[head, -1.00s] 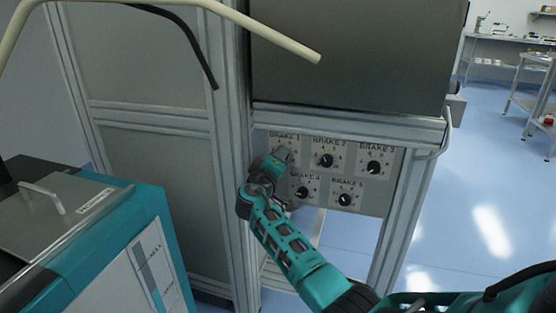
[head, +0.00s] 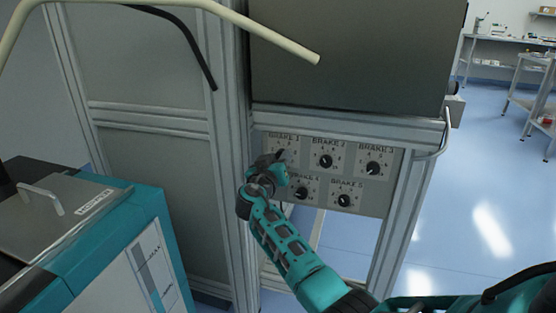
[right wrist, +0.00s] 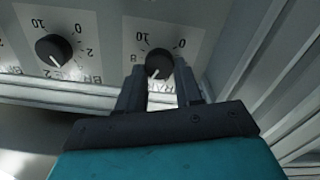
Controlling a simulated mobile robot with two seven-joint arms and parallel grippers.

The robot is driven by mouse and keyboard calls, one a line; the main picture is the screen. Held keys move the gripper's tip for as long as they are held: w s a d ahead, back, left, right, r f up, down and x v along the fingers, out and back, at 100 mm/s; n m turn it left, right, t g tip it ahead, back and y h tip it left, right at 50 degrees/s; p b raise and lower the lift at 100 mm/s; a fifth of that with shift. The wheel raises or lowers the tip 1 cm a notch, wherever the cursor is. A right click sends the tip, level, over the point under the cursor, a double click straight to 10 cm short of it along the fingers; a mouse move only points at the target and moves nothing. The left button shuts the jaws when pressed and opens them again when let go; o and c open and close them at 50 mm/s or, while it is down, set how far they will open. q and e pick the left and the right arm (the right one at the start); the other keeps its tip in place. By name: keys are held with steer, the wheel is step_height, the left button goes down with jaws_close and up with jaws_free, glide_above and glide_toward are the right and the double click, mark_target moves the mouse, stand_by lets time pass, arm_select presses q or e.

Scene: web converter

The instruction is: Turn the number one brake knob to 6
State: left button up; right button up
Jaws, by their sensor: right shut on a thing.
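The brake 1 knob (right wrist: 158,62) is a round black knob on a white dial plate. In the right wrist view, which shows the panel upside down, the figures 0, 10 and 8 can be read around it. Its pale pointer mark shows on its lower edge there, but the figure it points to is hidden. My right gripper (right wrist: 160,80) is shut on this knob, with one finger on each side. In the head view my right gripper (head: 279,165) covers the knob under the BRAKE 1 label. My left gripper is not in view.
The brake 2 knob (head: 326,161) and brake 3 knob (head: 374,168) are to the right on the same panel. The brake 4 knob (head: 302,193) and brake 5 knob (head: 344,201) sit below. A metal frame post (head: 238,150) stands close left of my gripper.

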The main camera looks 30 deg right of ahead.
steer(key=shift+f, duration=0.1)
stand_by(0.4)
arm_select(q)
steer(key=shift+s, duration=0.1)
arm_select(e)
steer(key=o, duration=1)
steer(key=shift+o, duration=0.2)
arm_select(q)
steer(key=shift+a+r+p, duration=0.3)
steer(key=shift+p, duration=0.65)
arm_select(e)
steer(key=v, duration=1.3)
